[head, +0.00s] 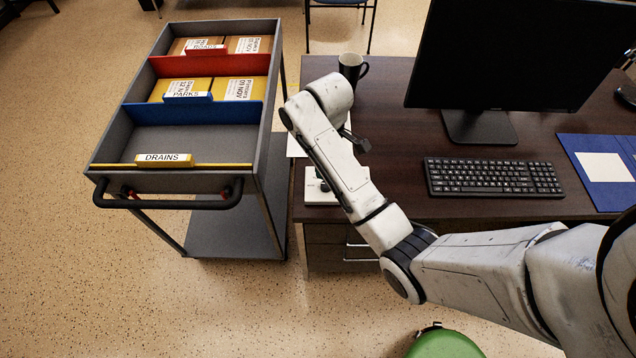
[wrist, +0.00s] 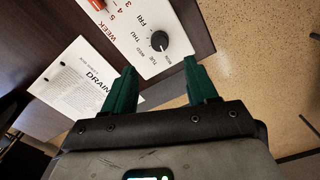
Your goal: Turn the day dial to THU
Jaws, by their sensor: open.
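The day dial (wrist: 158,41) is a round black knob on a white panel (wrist: 122,48) in the wrist view. Day labels, including TUE, THU and FRI, curve around its left and lower side. I cannot make out which label its pointer faces. My gripper (wrist: 160,68) has two green fingers, spread open and empty, with the dial ahead of and roughly between their tips, apart from them. In the head view, the panel (head: 318,190) lies on the desk's left edge, mostly hidden by my arm; the dial's setting is not readable there.
A printed DRAINS sheet (wrist: 75,80) lies beside the panel. A red control (wrist: 97,4) sits by the WEEK scale. On the desk are a mug (head: 351,68), keyboard (head: 492,178) and monitor (head: 500,60). A file trolley (head: 110,150) stands left; a green stool (head: 444,344) is in front.

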